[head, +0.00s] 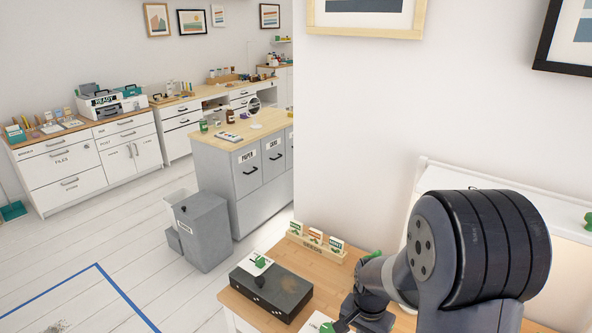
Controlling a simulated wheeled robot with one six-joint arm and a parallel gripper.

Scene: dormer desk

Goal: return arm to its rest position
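My arm (478,250) rises at the lower right in the head view, with its large dark ribbed joint closest to the camera. It bends down and left over the wooden desk (300,262). My gripper (346,322) shows only in small part at the bottom edge, dark and low over the desk, by a white card with a green mark (318,323). Its fingers are mostly cut off or hidden by the arm. I cannot tell whether they are open or whether anything is between them.
A black box (270,291) with a card (255,263) on top stands left of the gripper. A wooden rack with several seed cards (316,245) stands behind. A white-framed ledge (450,170) is behind the arm. Open floor (150,250) lies left, with blue tape (125,297).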

